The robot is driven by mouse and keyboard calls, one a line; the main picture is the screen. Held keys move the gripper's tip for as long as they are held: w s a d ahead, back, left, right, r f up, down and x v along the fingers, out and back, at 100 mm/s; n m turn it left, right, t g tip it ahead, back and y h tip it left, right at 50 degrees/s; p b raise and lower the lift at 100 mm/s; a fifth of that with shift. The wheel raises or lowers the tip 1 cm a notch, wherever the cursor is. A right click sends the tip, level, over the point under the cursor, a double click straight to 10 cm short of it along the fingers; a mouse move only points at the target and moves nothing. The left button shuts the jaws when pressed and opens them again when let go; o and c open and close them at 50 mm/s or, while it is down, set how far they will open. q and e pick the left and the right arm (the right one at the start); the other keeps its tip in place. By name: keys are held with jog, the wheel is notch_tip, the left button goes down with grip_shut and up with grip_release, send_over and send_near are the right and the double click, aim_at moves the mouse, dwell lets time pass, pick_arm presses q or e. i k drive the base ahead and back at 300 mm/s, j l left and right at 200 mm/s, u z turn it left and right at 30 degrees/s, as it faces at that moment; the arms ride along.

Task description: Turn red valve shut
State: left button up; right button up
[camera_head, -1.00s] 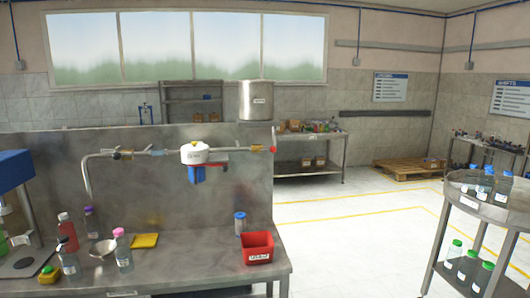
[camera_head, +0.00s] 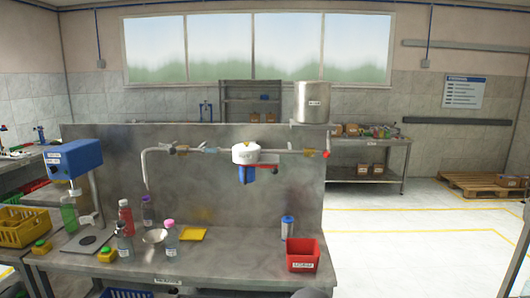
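A metal pipe (camera_head: 208,151) runs along the upright steel panel at the back of the bench. A white round unit (camera_head: 245,152) with a blue part (camera_head: 246,175) below it sits in the middle of the pipe. A red lever-like piece (camera_head: 268,164) shows just right of the unit, roughly level. A small red piece (camera_head: 326,154) is at the pipe's right end, under the steel tank. I cannot tell from this distance which red part is the valve or how far it is turned. Neither of my grippers can be made out in the view.
Bottles (camera_head: 126,216), a bowl (camera_head: 154,236), a yellow pad (camera_head: 193,234), a blue-capped container (camera_head: 287,227) and a red bin (camera_head: 302,255) stand on the bench. A blue-headed machine (camera_head: 74,158) is at the left. The floor right of the bench is open.

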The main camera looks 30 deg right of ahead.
aim_at(326, 155)
jog(key=l+u, duration=0.2)
jog(key=l, duration=0.3)
jog(key=i+l+u, duration=0.1)
jog(key=l+u, duration=0.15)
jog(key=l, duration=0.3)
jog(key=l+u, duration=0.2)
jog(key=l, duration=0.3)
jog(key=l+u, duration=0.25)
jog(key=l, duration=0.3)
jog(key=k+l+u, duration=0.2)
jog(key=l, duration=0.3)
jog(key=l+u, duration=0.25)
jog(key=l, duration=0.25)
jog(key=k, duration=0.05)
